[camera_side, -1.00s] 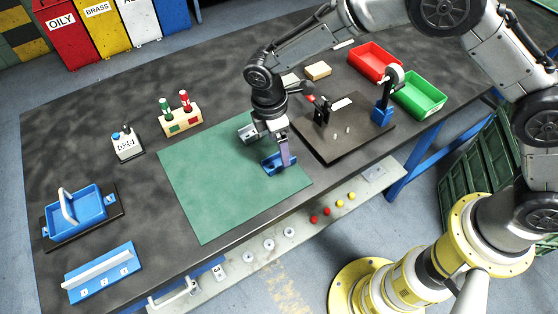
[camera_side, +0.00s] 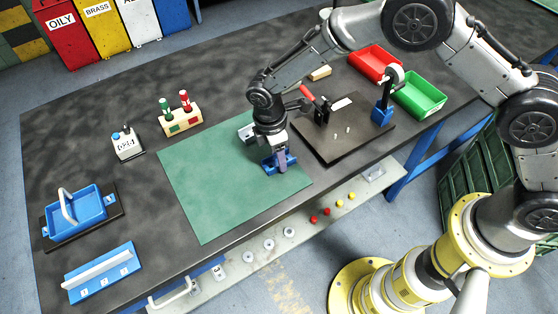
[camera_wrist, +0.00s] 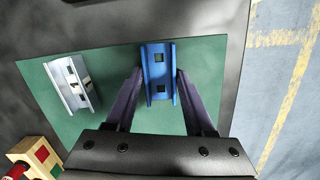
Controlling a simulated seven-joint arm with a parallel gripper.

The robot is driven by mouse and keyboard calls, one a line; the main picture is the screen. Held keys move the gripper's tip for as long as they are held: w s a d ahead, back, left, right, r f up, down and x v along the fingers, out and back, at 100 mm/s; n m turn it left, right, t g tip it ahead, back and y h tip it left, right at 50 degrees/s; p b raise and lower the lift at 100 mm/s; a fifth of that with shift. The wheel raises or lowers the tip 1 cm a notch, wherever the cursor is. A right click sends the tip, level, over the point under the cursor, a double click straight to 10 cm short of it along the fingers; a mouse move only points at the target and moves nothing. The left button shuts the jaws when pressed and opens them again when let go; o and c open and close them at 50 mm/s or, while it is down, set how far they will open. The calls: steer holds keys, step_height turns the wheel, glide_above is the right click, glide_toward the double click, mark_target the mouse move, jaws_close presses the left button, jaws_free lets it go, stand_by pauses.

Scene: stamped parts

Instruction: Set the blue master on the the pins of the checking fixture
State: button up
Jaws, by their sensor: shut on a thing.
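The blue master (camera_side: 270,166) is a short blue channel with square holes, on the green mat near its right edge. It also shows in the wrist view (camera_wrist: 158,60). My gripper (camera_side: 282,164) is down over it, shut on it, with one dark finger on each side in the wrist view (camera_wrist: 159,88). The master appears to rest on the mat; any small gap beneath is hidden. The checking fixture (camera_side: 345,150) is a dark plate to the right of the mat, with two short pale pins (camera_side: 342,132) standing bare on it.
A grey channel part (camera_wrist: 72,84) lies beside the master on the mat (camera_side: 215,190). The fixture carries a red-handled clamp (camera_side: 312,98) and a gauge on a blue stand (camera_side: 382,113). Red (camera_side: 374,62) and green (camera_side: 420,94) bins stand behind.

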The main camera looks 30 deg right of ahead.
jaws_close()
